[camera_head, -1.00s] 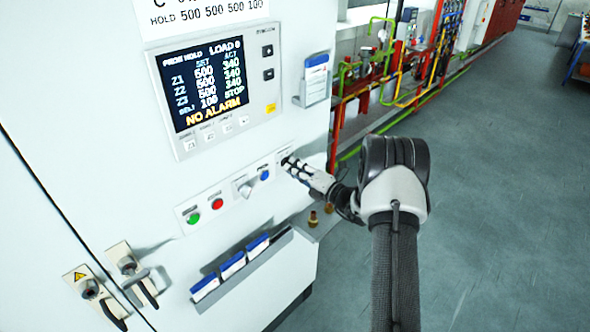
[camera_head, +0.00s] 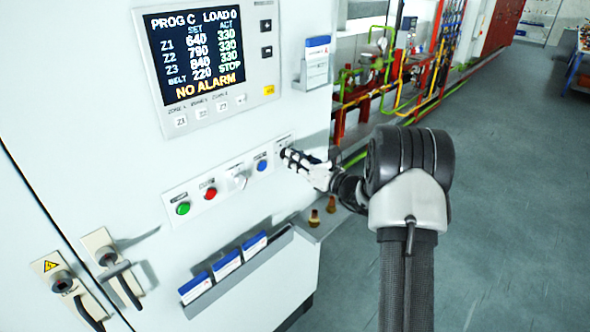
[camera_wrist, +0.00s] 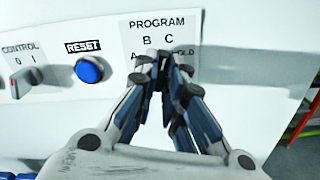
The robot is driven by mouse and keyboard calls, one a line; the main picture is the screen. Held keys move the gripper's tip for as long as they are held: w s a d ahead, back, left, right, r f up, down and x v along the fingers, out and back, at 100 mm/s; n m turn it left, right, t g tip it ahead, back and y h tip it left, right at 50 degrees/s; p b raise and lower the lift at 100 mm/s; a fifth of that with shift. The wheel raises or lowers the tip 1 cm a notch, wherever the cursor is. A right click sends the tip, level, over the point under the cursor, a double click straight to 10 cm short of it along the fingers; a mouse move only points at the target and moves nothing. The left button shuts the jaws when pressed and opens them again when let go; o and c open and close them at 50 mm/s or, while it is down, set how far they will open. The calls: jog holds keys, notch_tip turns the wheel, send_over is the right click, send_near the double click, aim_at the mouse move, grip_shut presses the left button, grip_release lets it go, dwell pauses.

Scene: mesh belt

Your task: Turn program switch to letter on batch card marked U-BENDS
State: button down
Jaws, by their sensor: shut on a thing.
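My gripper (camera_head: 287,155) is at the right end of the control row on the white cabinet, its fingers shut on the program switch. In the wrist view my gripper (camera_wrist: 158,62) covers the switch knob, so its pointer is hidden. The PROGRAM plate (camera_wrist: 157,24) shows letters B and C, with A and HOLD partly covered by the fingers. The display (camera_head: 202,52) reads PROG C, LOAD 0, Z1 640, Z2 790, Z3 840, belt 220, STOP, NO ALARM. Blue-topped batch cards (camera_head: 227,264) stand in a rack below; their print is too small to read.
Left of the switch are a blue RESET button (camera_wrist: 89,69), the CONTROL 0/I switch (camera_wrist: 21,82), a red button (camera_head: 211,193) and a green button (camera_head: 183,208). A card holder (camera_head: 316,66) is on the cabinet's right. Open floor lies right.

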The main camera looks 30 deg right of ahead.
jog(key=shift+n+b, duration=8.4)
jog(key=shift+b, duration=0.15)
jog(key=shift+n, duration=0.3)
jog(key=c, duration=1.7)
grip_release()
jog(key=shift+s+d, duration=0.1)
jog(key=v, duration=1.2)
